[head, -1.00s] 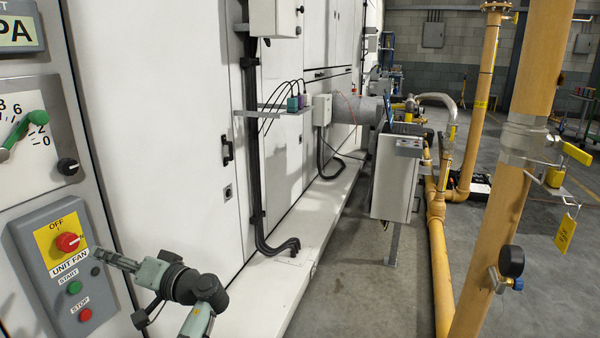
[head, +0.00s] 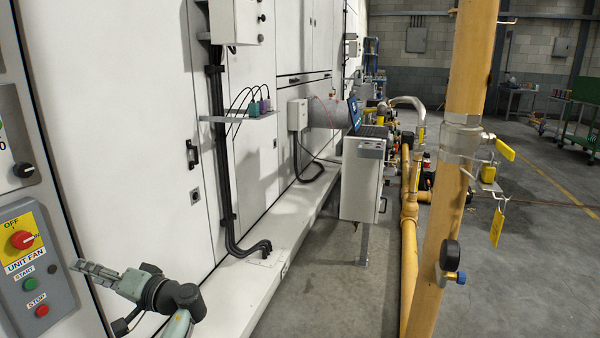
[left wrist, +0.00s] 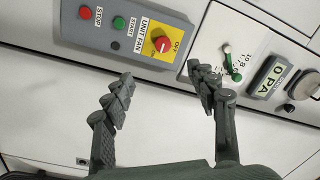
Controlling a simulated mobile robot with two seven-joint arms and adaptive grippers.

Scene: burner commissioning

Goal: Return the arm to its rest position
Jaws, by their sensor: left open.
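My left gripper (head: 97,272) is at the lower left of the head view, in front of the white cabinet and just right of the UNIT FAN box (head: 36,265). In the left wrist view my left gripper (left wrist: 163,88) shows its two fingers spread apart with nothing between them. Beyond them the UNIT FAN box (left wrist: 188,57) shows its red rotary switch (left wrist: 162,44), a green button and a red button. In the head view the red switch (head: 23,240) points towards IN or ON; the label is too small to tell. My right gripper is not in view.
A white cabinet wall (head: 150,150) runs along the left above a low white ledge (head: 262,290). A grey box on a post (head: 362,185) carries a laptop. A yellow pipe (head: 455,160) with valves stands at the right.

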